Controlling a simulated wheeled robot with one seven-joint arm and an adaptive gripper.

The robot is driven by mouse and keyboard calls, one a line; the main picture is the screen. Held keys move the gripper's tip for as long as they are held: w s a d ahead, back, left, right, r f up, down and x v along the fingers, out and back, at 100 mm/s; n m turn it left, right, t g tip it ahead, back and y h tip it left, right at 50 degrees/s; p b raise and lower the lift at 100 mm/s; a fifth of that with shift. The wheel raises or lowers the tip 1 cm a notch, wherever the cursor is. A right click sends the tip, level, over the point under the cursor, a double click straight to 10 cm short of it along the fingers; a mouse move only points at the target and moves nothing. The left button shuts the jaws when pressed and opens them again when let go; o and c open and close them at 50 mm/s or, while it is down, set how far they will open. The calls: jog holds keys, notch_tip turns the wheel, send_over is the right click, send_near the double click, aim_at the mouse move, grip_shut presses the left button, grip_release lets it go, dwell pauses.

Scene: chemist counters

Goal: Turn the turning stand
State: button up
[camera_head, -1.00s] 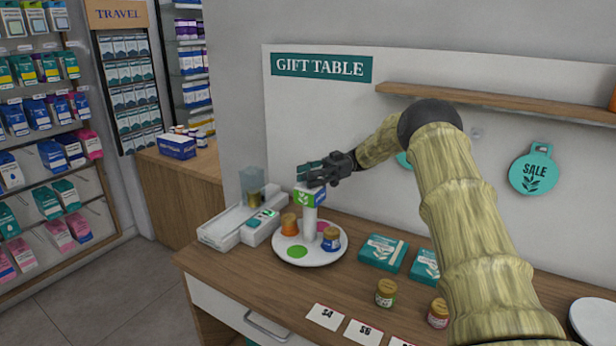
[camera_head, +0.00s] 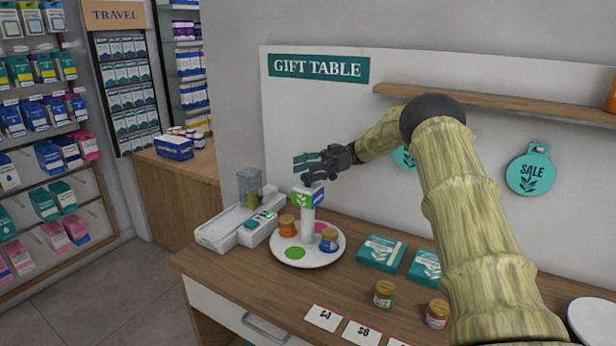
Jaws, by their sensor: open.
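The turning stand (camera_head: 308,258) is a round white plate with a white post on the wooden table. The post carries a block head (camera_head: 308,198) with green, white and blue faces. An orange jar (camera_head: 287,225) stands on the plate left of the post, and a blue jar (camera_head: 329,240) stands to the right. A green spot (camera_head: 294,253) at the front and a pink spot at the right rear are bare. My gripper (camera_head: 305,167) is open and empty, pointing left, just above the head. I cannot tell whether it touches the head.
A white device (camera_head: 240,225) with a clear bin (camera_head: 250,186) stands close left of the stand. Teal boxes (camera_head: 381,253), two small jars (camera_head: 384,294) and price cards (camera_head: 324,318) lie to the right and front. A wall shelf (camera_head: 490,103) is behind my arm.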

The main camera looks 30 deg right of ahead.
notch_tip(320, 180, up, 7)
jog(key=shift+r, duration=0.15)
dwell(0.5)
